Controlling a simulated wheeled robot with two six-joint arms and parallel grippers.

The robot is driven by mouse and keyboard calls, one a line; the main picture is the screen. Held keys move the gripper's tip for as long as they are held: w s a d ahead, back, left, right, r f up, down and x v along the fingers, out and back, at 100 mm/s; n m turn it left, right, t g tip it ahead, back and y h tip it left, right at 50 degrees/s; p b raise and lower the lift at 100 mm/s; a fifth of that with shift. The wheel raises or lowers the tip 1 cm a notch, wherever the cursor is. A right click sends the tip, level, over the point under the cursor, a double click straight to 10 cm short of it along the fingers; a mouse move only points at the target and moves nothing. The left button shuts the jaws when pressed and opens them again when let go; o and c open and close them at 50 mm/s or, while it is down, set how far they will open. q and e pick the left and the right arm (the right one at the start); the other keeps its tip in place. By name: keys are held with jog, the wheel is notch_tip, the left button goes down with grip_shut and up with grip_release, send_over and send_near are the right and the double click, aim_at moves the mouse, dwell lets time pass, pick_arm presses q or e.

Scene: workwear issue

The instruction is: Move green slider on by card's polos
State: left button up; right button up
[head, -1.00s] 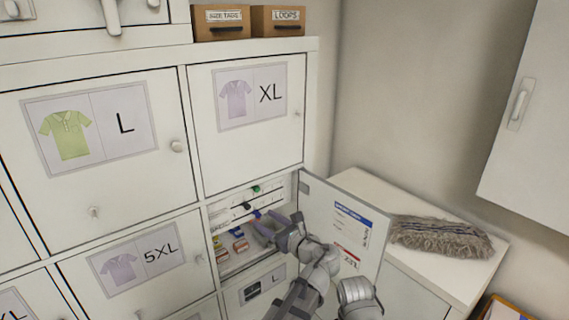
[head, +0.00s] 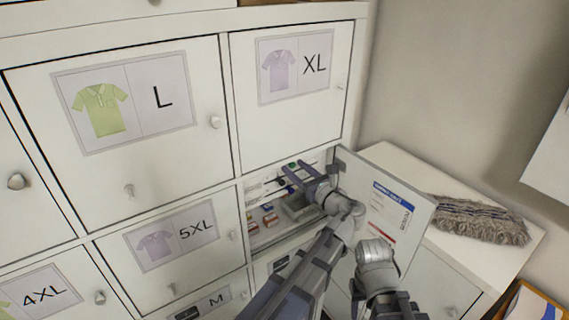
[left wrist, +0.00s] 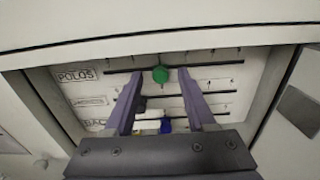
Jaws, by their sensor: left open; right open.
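The green slider (left wrist: 160,74) sits on the top rail, labelled POLOS (left wrist: 76,75), inside an open cubby. It also shows small in the head view (head: 291,166). My left gripper (left wrist: 157,74) is open, one finger on each side of the green slider, with visible gaps. In the head view my left gripper (head: 302,177) reaches into the cubby. A card (head: 392,207) with a blue header and red print is on the inside of the open door; its text is too small to read. My right gripper is not visible; only part of that arm shows.
A black slider (left wrist: 140,105) and a blue slider (left wrist: 166,125) sit on lower rails. Small boxes (head: 268,219) lie on the cubby floor. The open door (head: 420,210) stands right of my left arm. A mop head (head: 480,220) lies on the low white cabinet.

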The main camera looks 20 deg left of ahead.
pick_arm(q)
jog(key=shift+w+a, duration=0.35)
jog(key=shift+a, duration=0.1)
jog(key=shift+s+d, duration=0.15)
jog(key=shift+d, duration=0.15)
jog(key=shift+r, duration=0.1)
jog(key=shift+c, duration=0.7)
jog(key=shift+a, duration=0.15)
jog(key=c, duration=0.3)
grip_shut()
